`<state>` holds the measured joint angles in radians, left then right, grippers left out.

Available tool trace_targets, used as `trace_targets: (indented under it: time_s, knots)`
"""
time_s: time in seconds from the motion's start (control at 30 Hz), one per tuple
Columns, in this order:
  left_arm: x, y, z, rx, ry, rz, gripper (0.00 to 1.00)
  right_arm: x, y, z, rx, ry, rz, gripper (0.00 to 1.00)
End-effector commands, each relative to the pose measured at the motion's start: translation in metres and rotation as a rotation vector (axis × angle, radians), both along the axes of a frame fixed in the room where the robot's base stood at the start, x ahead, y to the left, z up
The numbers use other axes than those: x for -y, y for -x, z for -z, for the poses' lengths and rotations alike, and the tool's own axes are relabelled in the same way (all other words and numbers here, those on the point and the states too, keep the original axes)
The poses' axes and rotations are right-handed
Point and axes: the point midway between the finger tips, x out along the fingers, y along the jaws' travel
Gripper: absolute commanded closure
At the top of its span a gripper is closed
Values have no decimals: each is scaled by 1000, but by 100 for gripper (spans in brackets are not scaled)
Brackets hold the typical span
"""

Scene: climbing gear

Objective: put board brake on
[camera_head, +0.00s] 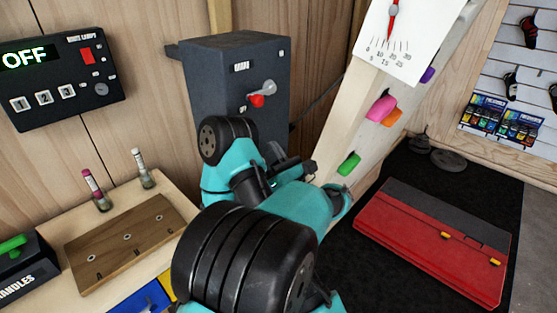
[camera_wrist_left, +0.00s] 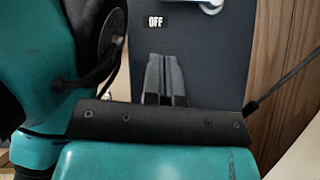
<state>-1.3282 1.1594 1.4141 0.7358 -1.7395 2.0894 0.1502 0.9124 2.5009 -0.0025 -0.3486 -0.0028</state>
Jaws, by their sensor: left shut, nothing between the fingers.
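The board brake looks to be the dark grey box (camera_head: 228,78) on the wall, with a metal lever and red knob (camera_head: 257,100) on its front. The lever slants down-left; the head view's small labels are unreadable. In the left wrist view the grey box face (camera_wrist_left: 215,75) carries an OFF label (camera_wrist_left: 155,21), and part of a pale fitting (camera_wrist_left: 208,5) is cut off at the top. My left gripper (camera_head: 290,158) is below the lever, apart from it. Its fingers (camera_wrist_left: 166,62) are shut and empty, pointing at the box face below the label. My right gripper is not in view.
The tilted climbing board (camera_head: 337,125) with holds and an angle scale (camera_head: 398,38) stands right of the box. A red case (camera_head: 420,250) lies on the dark mat. A wooden plate (camera_head: 128,238) and two small tubes stand left. A wall panel (camera_head: 62,75) reads OFF.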

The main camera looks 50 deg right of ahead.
Motion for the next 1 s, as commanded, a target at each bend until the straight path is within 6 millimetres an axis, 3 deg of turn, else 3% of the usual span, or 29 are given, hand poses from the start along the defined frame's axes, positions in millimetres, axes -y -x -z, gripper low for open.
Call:
trace_targets:
  time_s: [0.3, 0.6, 1.0]
  knots:
    - [7, -42, -36, 1, 4, -1, 100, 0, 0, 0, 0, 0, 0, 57]
    - [13, -42, -69, 1, 1, 1, 100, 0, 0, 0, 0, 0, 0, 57]
    - [14, -42, -71, 1, 0, 0, 100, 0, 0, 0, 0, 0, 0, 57]
